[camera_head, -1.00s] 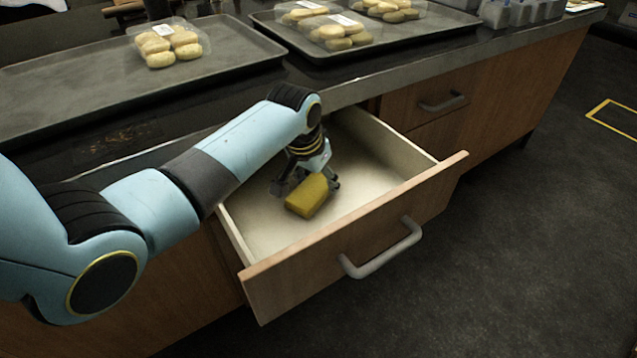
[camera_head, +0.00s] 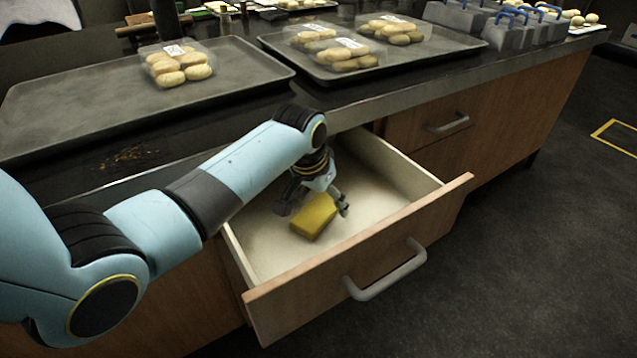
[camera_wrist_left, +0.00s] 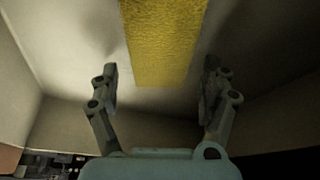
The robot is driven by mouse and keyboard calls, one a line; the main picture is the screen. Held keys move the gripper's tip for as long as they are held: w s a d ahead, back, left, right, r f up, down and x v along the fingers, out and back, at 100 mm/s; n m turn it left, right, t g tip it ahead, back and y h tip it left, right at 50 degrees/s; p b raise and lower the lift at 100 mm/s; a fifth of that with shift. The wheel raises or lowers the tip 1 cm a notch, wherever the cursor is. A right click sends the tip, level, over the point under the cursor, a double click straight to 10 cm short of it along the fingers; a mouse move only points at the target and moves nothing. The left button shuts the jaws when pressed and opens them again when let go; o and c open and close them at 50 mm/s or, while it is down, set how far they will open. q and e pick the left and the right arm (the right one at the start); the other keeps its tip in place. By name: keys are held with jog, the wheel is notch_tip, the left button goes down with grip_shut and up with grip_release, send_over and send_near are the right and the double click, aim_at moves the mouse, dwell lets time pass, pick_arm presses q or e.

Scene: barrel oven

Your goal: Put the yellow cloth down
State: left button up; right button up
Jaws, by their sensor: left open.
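The yellow cloth (camera_head: 314,217) is a folded, block-like piece inside the open drawer (camera_head: 270,240). My left gripper (camera_head: 318,203) is down in the drawer, right at the cloth. In the left wrist view the cloth (camera_wrist_left: 163,40) lies between and beyond the fingers of my left gripper (camera_wrist_left: 160,85). The fingers are spread, with a gap on each side of the cloth. The cloth seems to rest on the pale drawer floor. My right gripper is not in view.
The drawer front with its grey handle (camera_head: 388,275) stands out from the counter. Above are a left tray (camera_head: 80,105) with a pack of buns (camera_head: 176,66) and another tray (camera_head: 440,52) with several packs. The drawer floor around the cloth is mostly clear.

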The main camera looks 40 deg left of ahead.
aim_at(313, 215)
pick_arm(q)
jog(key=p+v, duration=0.3)
jog(key=v, duration=0.8)
